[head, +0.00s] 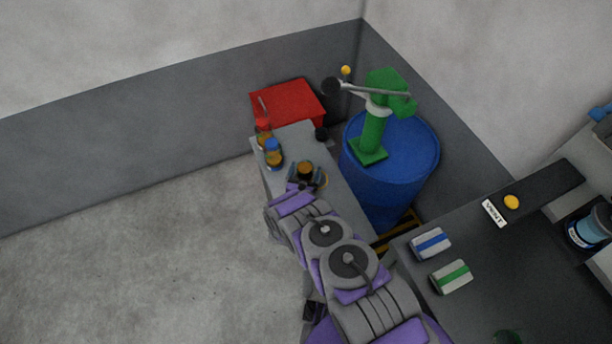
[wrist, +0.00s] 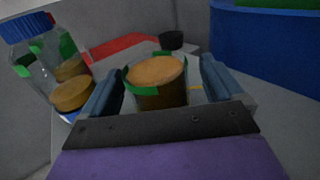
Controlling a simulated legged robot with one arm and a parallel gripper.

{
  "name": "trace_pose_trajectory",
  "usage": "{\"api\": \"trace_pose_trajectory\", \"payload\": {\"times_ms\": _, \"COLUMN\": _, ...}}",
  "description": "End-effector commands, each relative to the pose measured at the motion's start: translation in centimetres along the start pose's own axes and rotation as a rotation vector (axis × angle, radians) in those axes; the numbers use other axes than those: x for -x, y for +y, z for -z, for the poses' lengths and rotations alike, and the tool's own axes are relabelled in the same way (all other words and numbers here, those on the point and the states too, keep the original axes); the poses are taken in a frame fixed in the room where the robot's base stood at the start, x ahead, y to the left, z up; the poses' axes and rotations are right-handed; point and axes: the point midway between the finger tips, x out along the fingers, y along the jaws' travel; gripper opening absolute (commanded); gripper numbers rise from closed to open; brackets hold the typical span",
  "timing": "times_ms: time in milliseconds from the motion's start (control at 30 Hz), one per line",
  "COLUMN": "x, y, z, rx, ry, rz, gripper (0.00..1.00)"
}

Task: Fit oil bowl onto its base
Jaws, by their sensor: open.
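A clear bowl with amber oil and green marks (wrist: 157,78) stands between the fingers of my gripper (wrist: 160,92) in the wrist view. The fingers are open, one on each side of it; I cannot tell whether either touches it. In the head view the amber bowl (head: 305,167) shows on the grey table, at the tip of my gripper (head: 306,180). I cannot pick out the base for certain; the bowl's underside is hidden by my gripper.
A blue-capped clear container (wrist: 30,45) with amber contents stands left of my gripper. A red box (head: 287,100) and a small black round thing (head: 321,134) are at the table's (head: 338,200) far end. A blue drum (head: 400,165) with a green pump (head: 374,130) stands to the right.

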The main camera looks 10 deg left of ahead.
Motion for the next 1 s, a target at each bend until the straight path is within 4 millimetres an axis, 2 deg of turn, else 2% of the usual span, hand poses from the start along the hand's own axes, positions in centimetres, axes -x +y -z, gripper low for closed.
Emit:
{"api": "trace_pose_trajectory", "payload": {"times_ms": 200, "x": -2.5, "y": -0.1, "z": 0.2, "rx": 0.000, "ry": -0.001, "rz": 0.002, "gripper": 0.94}}
{"api": "trace_pose_trajectory", "payload": {"times_ms": 500, "x": -2.8, "y": -0.4, "z": -0.1, "rx": -0.006, "ry": 0.000, "rz": 0.001, "gripper": 0.94}}
{"api": "trace_pose_trajectory", "payload": {"times_ms": 1000, "x": -2.8, "y": -0.1, "z": 0.1, "rx": -0.001, "ry": 0.001, "rz": 0.000, "gripper": 0.46}}
